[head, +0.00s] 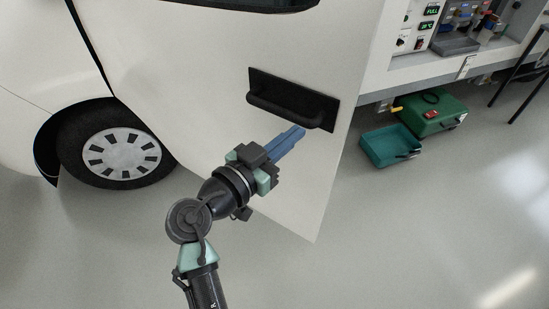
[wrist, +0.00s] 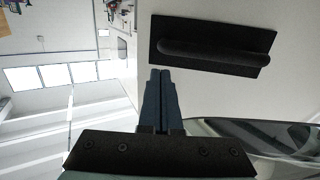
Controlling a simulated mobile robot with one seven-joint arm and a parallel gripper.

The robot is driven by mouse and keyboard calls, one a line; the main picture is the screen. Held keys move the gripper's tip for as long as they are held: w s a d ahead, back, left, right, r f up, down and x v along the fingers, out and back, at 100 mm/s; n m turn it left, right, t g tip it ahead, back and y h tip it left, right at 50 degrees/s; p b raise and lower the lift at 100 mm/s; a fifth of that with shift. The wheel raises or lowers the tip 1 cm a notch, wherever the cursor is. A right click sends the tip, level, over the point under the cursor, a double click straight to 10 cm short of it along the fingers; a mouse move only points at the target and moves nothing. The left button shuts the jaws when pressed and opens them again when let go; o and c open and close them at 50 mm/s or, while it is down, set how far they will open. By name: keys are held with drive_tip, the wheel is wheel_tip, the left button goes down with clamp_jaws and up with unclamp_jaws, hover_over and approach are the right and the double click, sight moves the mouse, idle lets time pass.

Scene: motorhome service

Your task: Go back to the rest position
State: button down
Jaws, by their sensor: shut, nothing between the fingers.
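My gripper (head: 297,134) is in front of the open white vehicle door (head: 200,75), its blue fingers pointing up and right in the head view. The fingers are shut together with nothing between them, and they also show in the wrist view (wrist: 161,76). The black door handle (head: 290,100) on its dark plate is just above the fingertips in the head view. In the wrist view the handle (wrist: 215,50) is at the upper right, apart from the fingers. The exact gap to the door cannot be told.
A front wheel (head: 122,154) is at the left. A green case (head: 432,112) and an open teal bin (head: 390,147) stand on the floor at the right. A panel with displays (head: 425,25) is above them. The grey floor (head: 420,230) at the lower right is clear.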

drive_tip(key=v, duration=0.4)
drive_tip(key=shift+s+d+b, duration=0.15)
drive_tip(key=shift+s+b, duration=0.05)
drive_tip(key=shift+b, duration=0.15)
wheel_tip(320, 180, up, 23)
drive_tip(key=w+a+n+t+y, duration=0.1)
drive_tip(key=w+n+t+y, duration=0.1)
drive_tip(key=n+t+y, duration=0.35)
drive_tip(key=s+a+r+n+t+y, duration=0.1)
drive_tip(key=s+r+t+y, duration=0.2)
drive_tip(key=s+r, duration=0.3)
drive_tip(key=s+r+n+t+y, duration=0.2)
drive_tip(key=s+r+t, duration=0.4)
drive_tip(key=r, duration=0.5)
drive_tip(key=shift+s+a+r+y, duration=0.35)
drive_tip(key=shift+a+r+y, duration=0.05)
drive_tip(key=shift+y, duration=0.25)
drive_tip(key=shift+w+f, duration=0.1)
